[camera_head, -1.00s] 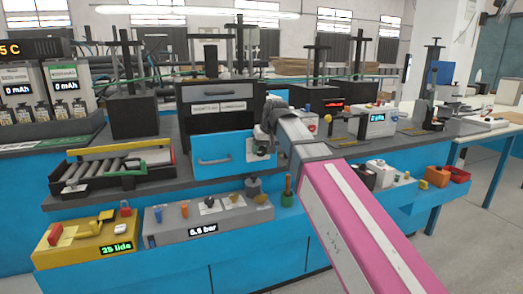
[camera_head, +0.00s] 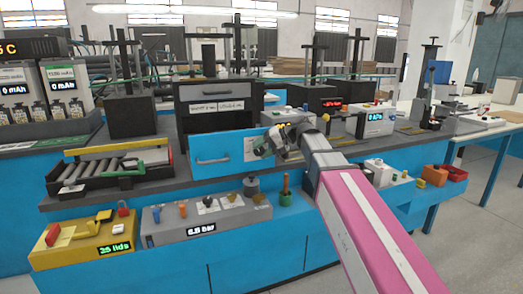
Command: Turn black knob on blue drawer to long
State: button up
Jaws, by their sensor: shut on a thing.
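The blue drawer (camera_head: 217,148) sits in the middle of the bench front, below a dark cabinet, with a light bar handle (camera_head: 213,161). A white panel (camera_head: 250,149) is at its right end, partly hidden. My gripper (camera_head: 264,146) is at this panel, reaching in from the right with the wrist lying nearly level. It is shut on the black knob, which is mostly hidden by the fingers. A small green mark shows beside the fingertips. The panel's lettering and the knob's pointer are too small to read.
Below the drawer stand a grey box (camera_head: 180,222) with knobs and a "bar" display and a yellow box (camera_head: 70,248) with a "lids" display. A roller tray (camera_head: 110,178) is at the left. My pink arm fills the lower right. The floor in front is clear.

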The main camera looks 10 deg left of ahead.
jog(key=shift+y, duration=0.5)
jog(key=o, duration=0.9)
jog(key=v, duration=1.1)
jog(key=shift+w, duration=0.1)
